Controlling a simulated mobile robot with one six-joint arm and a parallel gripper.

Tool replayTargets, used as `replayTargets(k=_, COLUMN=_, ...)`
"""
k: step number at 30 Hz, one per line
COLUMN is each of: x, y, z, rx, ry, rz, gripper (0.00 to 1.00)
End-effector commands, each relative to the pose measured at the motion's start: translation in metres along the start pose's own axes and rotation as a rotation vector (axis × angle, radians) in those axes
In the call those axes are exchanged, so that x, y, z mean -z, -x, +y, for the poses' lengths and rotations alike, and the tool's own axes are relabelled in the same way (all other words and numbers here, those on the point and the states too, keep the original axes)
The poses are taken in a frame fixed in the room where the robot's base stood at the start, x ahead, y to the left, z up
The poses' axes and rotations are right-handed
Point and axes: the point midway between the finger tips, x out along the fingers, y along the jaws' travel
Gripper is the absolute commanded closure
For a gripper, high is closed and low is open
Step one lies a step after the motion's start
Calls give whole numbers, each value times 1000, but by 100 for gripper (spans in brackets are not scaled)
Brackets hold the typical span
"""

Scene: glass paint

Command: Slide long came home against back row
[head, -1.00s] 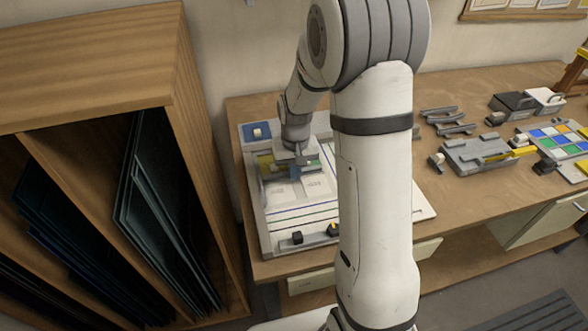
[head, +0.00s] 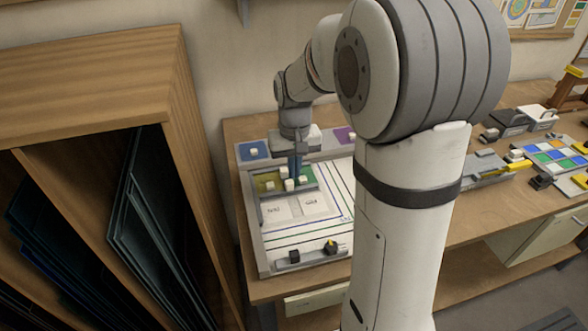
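My gripper (head: 296,172) points down over the back part of the white work board (head: 328,222). Its dark bluish fingers reach down among white knobs, and I cannot tell whether they are open or shut. The back row holds an olive glass piece (head: 266,186) at left and a green piece (head: 308,176) at right, both with white knobs. Two pale panels with small dark drawings (head: 277,210) lie in front of the row. I cannot pick out the long came with certainty; the gripper and my arm hide part of this area.
A blue square (head: 252,150) and a purple square (head: 345,136) with white knobs sit along the board's back edge. Black knobs (head: 330,247) stand at the front edge. A wooden rack (head: 90,50) rises at left. A tray of coloured squares (head: 556,152) lies at right.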

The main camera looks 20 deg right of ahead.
Motion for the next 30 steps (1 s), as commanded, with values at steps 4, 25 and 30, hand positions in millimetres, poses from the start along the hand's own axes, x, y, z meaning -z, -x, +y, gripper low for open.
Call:
replayTargets(k=4, x=14, y=-5, z=0, rx=0, ry=6, rz=-1, gripper=85)
replayTargets(k=25, x=55, y=-25, z=-2, rx=0, ry=27, rz=0, gripper=55)
replayTargets(k=30, x=55, y=-45, z=-2, rx=0, ry=27, rz=-3, gripper=55)
